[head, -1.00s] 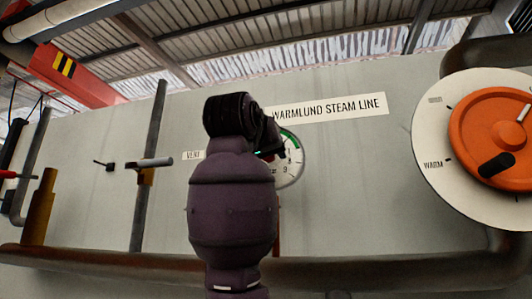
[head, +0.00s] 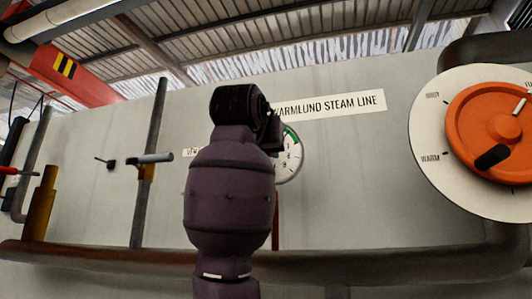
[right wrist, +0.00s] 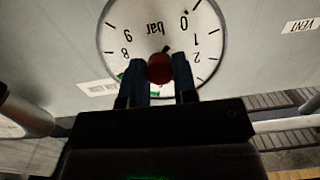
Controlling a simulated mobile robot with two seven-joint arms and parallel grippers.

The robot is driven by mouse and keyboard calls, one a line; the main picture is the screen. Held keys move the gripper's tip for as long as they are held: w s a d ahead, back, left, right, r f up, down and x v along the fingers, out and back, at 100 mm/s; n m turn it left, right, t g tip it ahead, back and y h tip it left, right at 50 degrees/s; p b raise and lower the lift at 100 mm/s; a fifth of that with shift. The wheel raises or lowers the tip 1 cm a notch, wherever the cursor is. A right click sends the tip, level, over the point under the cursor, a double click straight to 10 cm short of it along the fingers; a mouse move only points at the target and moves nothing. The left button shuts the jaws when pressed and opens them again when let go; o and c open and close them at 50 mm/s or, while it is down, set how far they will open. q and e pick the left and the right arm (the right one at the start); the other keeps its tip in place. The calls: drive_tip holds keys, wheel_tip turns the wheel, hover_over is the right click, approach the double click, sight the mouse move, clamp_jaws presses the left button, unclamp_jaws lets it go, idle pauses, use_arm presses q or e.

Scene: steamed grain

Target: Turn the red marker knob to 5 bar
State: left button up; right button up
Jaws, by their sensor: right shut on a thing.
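The round white gauge (right wrist: 140,25), marked "bar", appears upside down in the right wrist view, with its 0, 1, 2, 8 and 9 readable. Its dark pointer lies toward the 0. The red marker knob (right wrist: 160,68) sits between the two fingers of my right gripper (right wrist: 160,76), which is shut on it. The fingers and knob cover the dial's middle numbers, so the knob's setting cannot be read. In the head view the gauge (head: 292,158) is partly hidden behind my right arm, and the knob is hidden. My left gripper is not in view.
An orange handwheel (head: 490,125) on a white dial stands at the right. A sign (head: 340,104) reads "WARMLUND STEAM LINE". A horizontal pipe (head: 370,265) runs below the gauge.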

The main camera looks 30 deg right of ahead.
use_arm(q)
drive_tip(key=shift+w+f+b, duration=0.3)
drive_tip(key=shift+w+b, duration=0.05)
drive_tip(key=shift+b, duration=0.15)
use_arm(e)
drive_tip(key=m+t, duration=0.1)
drive_tip(key=m, duration=0.2)
drive_tip(key=m+t+y, duration=0.1)
drive_tip(key=m, duration=0.2)
drive_tip(key=shift+s+d+m, duration=0.1)
drive_tip(key=shift+m, duration=0.2)
drive_tip(key=o, duration=0.9)
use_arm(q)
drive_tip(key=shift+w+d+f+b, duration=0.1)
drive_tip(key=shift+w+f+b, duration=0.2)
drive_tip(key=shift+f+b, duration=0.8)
use_arm(e)
drive_tip(key=v, duration=1.1)
drive_tip(key=shift+d, duration=0.15)
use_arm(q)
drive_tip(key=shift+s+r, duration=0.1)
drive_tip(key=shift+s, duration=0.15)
